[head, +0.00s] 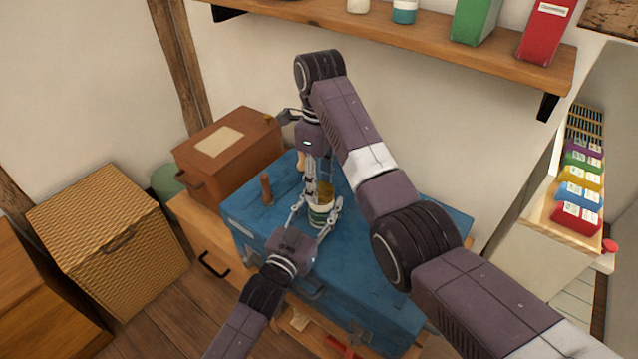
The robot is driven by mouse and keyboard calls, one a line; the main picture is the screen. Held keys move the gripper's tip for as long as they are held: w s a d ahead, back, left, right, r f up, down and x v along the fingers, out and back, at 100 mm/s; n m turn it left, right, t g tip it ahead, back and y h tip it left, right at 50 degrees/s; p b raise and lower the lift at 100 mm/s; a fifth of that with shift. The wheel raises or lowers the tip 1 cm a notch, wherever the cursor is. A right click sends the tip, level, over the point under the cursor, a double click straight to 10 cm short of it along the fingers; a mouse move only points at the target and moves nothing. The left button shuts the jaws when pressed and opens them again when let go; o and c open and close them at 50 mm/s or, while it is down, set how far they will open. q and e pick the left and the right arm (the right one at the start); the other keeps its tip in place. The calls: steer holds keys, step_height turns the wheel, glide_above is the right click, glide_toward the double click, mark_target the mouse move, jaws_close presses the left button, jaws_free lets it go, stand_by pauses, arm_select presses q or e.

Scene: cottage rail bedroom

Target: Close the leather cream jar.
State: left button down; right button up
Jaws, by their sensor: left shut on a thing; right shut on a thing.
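The leather cream jar (319,220), small with a green and pale band, stands upright on top of the blue trunk (262,221). My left gripper (319,209) reaches in from the front and is shut around the jar's body, one finger on each side. My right gripper (319,184) points down from above and is shut on a brownish lid (325,193) right over the jar's mouth. The fingers partly hide the lid, and I cannot tell whether it touches the rim.
An upright brown wooden peg-like item (266,189) stands left of the jar on the trunk. A brown case (228,150) sits behind left. A wall shelf (400,33) with several containers is above. The trunk's left front is mostly clear.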

steer(key=shift+w+m, duration=0.1)
steer(key=shift+m, duration=1.1)
steer(key=o, duration=0.8)
steer(key=shift+w+r, duration=0.1)
steer(key=shift+r, duration=2.2)
steer(key=shift+c, duration=0.3)
